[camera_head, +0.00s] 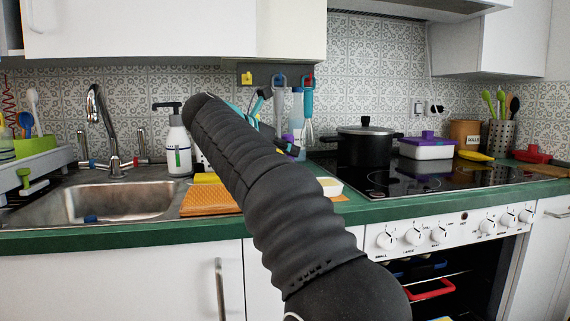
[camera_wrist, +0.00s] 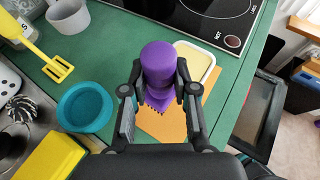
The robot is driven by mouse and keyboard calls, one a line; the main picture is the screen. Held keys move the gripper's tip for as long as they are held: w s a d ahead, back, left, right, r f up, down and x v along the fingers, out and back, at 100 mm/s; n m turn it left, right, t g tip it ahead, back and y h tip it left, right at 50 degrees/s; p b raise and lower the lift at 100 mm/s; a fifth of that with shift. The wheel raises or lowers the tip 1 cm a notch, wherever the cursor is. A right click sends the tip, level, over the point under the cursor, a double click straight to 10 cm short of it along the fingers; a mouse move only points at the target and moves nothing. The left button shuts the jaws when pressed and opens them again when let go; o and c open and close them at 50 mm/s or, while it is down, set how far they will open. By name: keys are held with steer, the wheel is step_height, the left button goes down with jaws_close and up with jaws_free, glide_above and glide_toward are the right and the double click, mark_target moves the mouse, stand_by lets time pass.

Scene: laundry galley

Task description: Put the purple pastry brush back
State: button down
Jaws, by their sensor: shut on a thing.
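The purple pastry brush (camera_wrist: 158,66) is between the fingers of my gripper (camera_wrist: 158,92) in the wrist view. Its rounded purple end faces the camera and its jagged purple part shows below, between the fingers. My gripper is shut on it, above the orange board (camera_wrist: 172,128) on the green worktop. In the head view my dark arm crosses the middle and hides most of the gripper. A dark rail panel on the tiled wall (camera_head: 262,73) carries hanging tools, including a teal-handled whisk (camera_head: 307,98) and a yellow piece (camera_head: 247,78).
A teal bowl (camera_wrist: 86,106), a yellow utensil (camera_wrist: 57,69) and a cream-filled dish (camera_wrist: 196,61) lie around the gripper. A soap bottle (camera_head: 178,148) stands by the sink (camera_head: 105,202). A black pot (camera_head: 364,147) is on the hob. The oven (camera_head: 450,272) is open below.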

step_height(320, 180, down, 2)
steer(key=shift+f+b, duration=0.1)
steer(key=shift+b, duration=0.3)
steer(key=shift+f+p, duration=0.4)
steer(key=shift+f, duration=0.05)
steer(key=shift+f, duration=0.1)
steer(key=shift+f, duration=0.15)
steer(key=c, duration=0.9)
jaws_free()
steer(key=shift+f+b, duration=0.25)
steer(key=shift+b, duration=0.8)
steer(key=p+v, duration=0.3)
steer(key=v, duration=1.1)
steer(key=shift+s+d, duration=0.2)
steer(key=shift+d, duration=0.05)
steer(key=shift+r, duration=0.15)
